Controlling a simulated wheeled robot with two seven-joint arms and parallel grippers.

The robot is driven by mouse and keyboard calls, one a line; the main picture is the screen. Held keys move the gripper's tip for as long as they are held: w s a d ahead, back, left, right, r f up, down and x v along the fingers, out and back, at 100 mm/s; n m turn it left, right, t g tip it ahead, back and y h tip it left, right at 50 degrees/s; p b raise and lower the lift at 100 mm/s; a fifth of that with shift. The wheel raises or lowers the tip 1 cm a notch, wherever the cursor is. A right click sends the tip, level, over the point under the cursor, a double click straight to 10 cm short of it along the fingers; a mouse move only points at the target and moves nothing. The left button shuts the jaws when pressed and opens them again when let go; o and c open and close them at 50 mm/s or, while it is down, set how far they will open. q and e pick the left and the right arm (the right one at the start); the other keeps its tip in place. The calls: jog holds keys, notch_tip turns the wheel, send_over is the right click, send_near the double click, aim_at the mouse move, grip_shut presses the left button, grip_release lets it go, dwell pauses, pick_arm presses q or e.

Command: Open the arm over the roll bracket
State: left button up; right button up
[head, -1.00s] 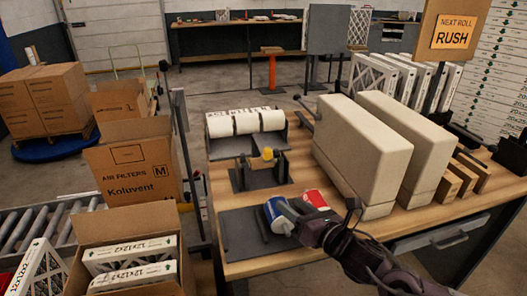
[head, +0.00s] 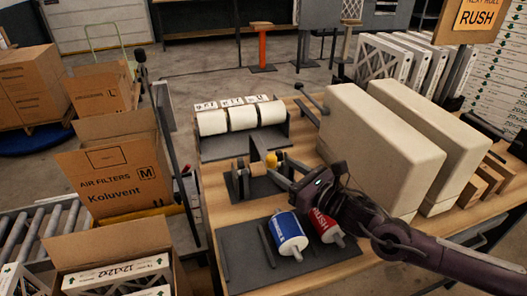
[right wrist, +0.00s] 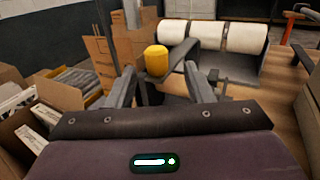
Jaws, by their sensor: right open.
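My right gripper (head: 285,172) is open just right of the knob in the head view. In the right wrist view the knob (right wrist: 157,60) shows between the two spread fingers (right wrist: 163,84), at or just beyond their tips; I cannot tell if they touch it. The wrist partly hides the bracket. My left gripper is not in view.
A blue roll (head: 287,236) and a red roll (head: 325,226) lie on a dark mat (head: 245,262) in front. Three white rolls (head: 243,118) sit in a tray behind the bracket. Two large beige blocks (head: 365,150) stand at right. Open cartons (head: 115,180) stand at left.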

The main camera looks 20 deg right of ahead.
aim_at(275, 163)
jog(key=w+a, duration=0.1)
jog(key=w+a+r+p, duration=0.1)
jog(key=shift+w, duration=0.3)
jog(key=shift+w+a+f+p, duration=0.15)
jog(key=shift+w+a+p, duration=0.1)
jog(key=shift+w, duration=0.3)
jog(key=shift+w+a+f+p, duration=0.15)
jog(key=shift+w+a, duration=0.1)
jog(key=shift+w, duration=0.25)
jog(key=shift+w+a, duration=0.2)
jog(key=shift+w, duration=0.15)
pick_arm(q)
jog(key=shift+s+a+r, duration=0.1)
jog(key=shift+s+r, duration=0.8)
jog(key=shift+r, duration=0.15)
pick_arm(e)
grip_shut()
